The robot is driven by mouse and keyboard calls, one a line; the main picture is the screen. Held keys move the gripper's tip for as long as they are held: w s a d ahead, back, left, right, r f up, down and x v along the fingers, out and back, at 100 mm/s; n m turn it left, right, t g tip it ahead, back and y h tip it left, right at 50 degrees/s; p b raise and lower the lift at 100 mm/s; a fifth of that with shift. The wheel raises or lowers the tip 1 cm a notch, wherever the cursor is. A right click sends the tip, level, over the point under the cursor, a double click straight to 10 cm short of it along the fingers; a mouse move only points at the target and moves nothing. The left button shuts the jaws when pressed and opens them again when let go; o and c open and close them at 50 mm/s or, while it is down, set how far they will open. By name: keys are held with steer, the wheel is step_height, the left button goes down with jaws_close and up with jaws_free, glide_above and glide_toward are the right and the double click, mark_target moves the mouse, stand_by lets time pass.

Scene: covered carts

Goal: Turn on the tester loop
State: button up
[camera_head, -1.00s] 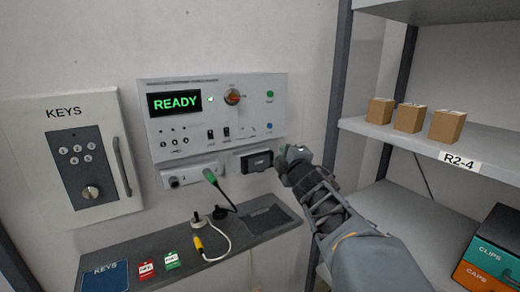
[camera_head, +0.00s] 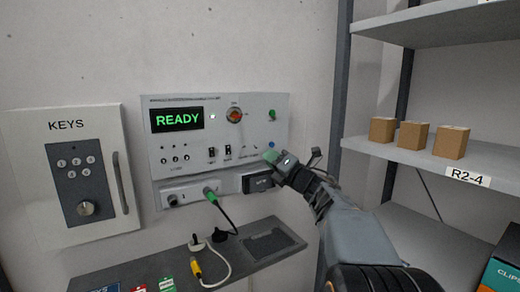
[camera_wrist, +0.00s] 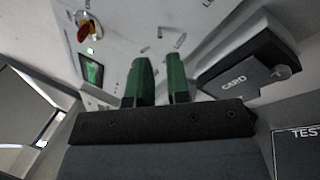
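The tester panel (camera_head: 190,130) is a grey box on the wall. Its green display (camera_head: 178,120) reads READY, and a small green light glows beside it. It has a red-orange knob (camera_head: 234,115), a green button (camera_head: 271,115), dark rocker switches (camera_head: 211,153) and small levers. My gripper (camera_head: 272,157) is at the panel's lower right corner. In the wrist view the two green fingers of my gripper (camera_wrist: 159,76) stand apart with nothing between them. Small metal levers (camera_wrist: 181,40) show just beyond the fingertips; contact cannot be told. The loop control's label is unreadable.
A dark card reader (camera_head: 258,183) marked CARD is just below my gripper; it shows at right in the wrist view (camera_wrist: 238,80). A ledge (camera_head: 268,243) with plugs and a cable lies below. A KEYS cabinet (camera_head: 75,170) is left; shelves with boxes (camera_head: 413,136) stand right.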

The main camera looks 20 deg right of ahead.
mark_target(257, 149)
steer(key=shift+p+x, duration=0.5)
steer(key=shift+x, duration=2.2)
steer(key=shift+c, duration=0.2)
jaws_close()
